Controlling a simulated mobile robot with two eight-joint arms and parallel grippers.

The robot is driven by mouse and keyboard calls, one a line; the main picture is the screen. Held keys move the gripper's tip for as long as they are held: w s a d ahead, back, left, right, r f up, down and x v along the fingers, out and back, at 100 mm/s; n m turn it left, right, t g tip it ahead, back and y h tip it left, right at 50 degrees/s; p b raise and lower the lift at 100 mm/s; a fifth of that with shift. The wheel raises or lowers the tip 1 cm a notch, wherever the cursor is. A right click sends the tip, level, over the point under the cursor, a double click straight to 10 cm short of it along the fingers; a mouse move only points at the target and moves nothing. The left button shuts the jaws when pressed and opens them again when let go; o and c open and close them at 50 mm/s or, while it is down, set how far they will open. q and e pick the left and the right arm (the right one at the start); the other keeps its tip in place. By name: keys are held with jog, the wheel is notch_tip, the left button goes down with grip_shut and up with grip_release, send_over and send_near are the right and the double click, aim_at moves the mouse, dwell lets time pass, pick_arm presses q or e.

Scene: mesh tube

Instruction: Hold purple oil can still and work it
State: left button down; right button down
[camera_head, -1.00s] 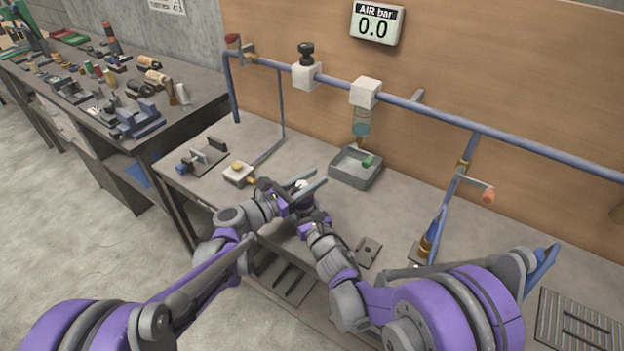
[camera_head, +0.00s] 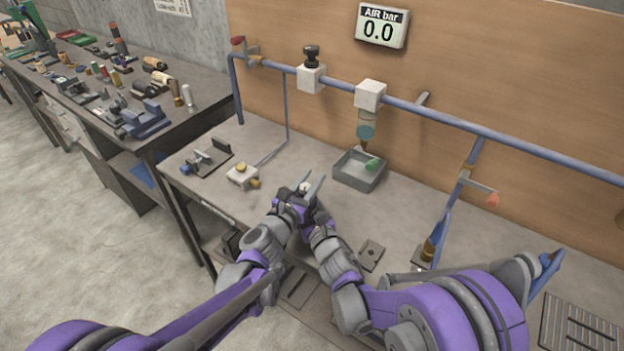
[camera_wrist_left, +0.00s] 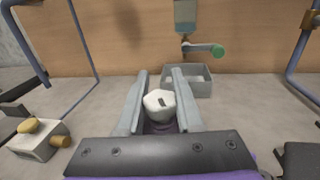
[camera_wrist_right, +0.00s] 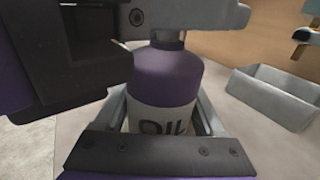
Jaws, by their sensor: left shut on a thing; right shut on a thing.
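The oil can (camera_wrist_right: 166,82) is purple with a white band lettered "OIL" and shows upright in the right wrist view. My right gripper (camera_wrist_right: 163,112) is shut around its body, one finger on each side. The can's white faceted cap (camera_wrist_left: 158,104) lies between the fingers of my left gripper (camera_wrist_left: 160,82), which is shut on it from above the can body. In the head view the left gripper (camera_head: 307,184) is over the front of the bench, and the arms hide most of the can. The dark left gripper body covers the can's upper left in the right wrist view.
A grey open tray (camera_head: 358,180) stands just beyond the grippers, under a green-handled tap (camera_head: 372,164). A white valve block (camera_head: 242,175) is to the left. A blue pipe (camera_head: 440,116) runs along the back board. A gauge (camera_head: 382,26) reads 0.0. A small dark plate (camera_head: 371,254) lies right.

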pick_arm(q)
jog(key=c, duration=0.5)
grip_release()
jog(key=shift+c, duration=0.2)
jog(key=v, duration=1.2)
